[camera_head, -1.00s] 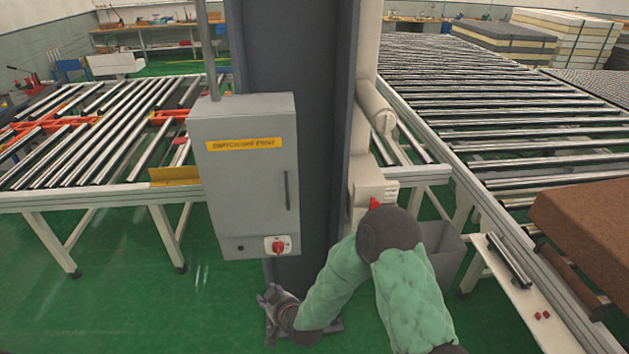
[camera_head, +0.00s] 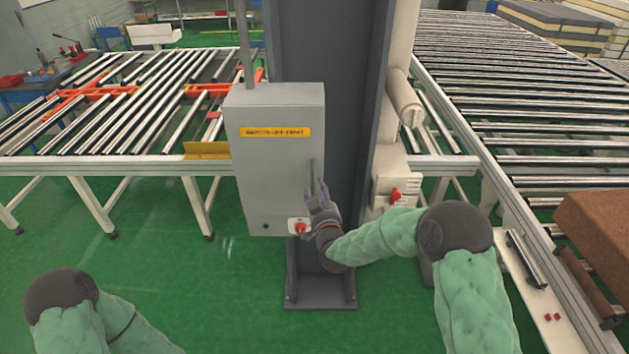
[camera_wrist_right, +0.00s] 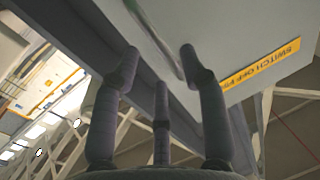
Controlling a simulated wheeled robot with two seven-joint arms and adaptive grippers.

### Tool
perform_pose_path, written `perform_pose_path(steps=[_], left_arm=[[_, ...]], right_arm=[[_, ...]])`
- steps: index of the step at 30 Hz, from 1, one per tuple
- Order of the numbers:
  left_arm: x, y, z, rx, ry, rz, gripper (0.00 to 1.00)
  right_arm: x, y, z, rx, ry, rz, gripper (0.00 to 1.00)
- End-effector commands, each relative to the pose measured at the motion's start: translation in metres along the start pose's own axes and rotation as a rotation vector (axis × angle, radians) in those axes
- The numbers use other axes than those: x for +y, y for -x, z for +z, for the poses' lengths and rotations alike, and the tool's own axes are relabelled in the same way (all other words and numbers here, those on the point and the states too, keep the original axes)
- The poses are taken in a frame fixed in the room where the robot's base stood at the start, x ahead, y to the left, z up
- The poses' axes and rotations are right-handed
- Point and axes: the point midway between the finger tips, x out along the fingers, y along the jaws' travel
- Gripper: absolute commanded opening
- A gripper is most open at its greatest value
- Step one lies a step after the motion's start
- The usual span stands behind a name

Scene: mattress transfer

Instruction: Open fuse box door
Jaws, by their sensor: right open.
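The grey fuse box (camera_head: 262,180) is mounted on the dark column, its door shut. It has a yellow label (camera_head: 275,132) and a slim vertical handle (camera_head: 312,168) near the door's right edge. My right gripper (camera_head: 316,183) is open at the lower end of the handle, fingers pointing up. In the right wrist view the open fingers (camera_wrist_right: 160,60) point toward the door, with the handle (camera_wrist_right: 165,48) between and beyond the tips. I cannot tell whether they touch it. My left arm shows at the bottom left, but its gripper is out of view.
A red rotary switch (camera_head: 300,228) sits low on the box, close to my right gripper. The dark column (camera_head: 335,100) stands directly behind. Roller conveyors (camera_head: 130,105) lie to the left and right (camera_head: 490,100). The green floor in front is clear.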

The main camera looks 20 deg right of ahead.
Motion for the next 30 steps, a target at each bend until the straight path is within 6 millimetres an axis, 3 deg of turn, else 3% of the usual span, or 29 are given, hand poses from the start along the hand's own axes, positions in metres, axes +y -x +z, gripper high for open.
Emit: perform_pose_path(steps=[9,22,27,30], left_arm=[[0.002,0.004,0.0,0.0,0.0,0.0,0.4],[0.002,0.004,0.0,0.0,0.0,0.0,0.4],[0.002,0.004,0.0,0.0,0.0,0.0,0.4],[0.002,0.004,0.0,0.0,0.0,0.0,0.4]], right_arm=[[0.0,-0.039,0.0,0.0,0.0,0.0,0.44],[0.0,-0.045,0.0,-0.001,0.0,-0.001,0.44],[0.0,-0.045,0.0,-0.001,0.0,-0.001,0.0],[0.0,-0.045,0.0,-0.001,0.0,-0.001,0.0]])
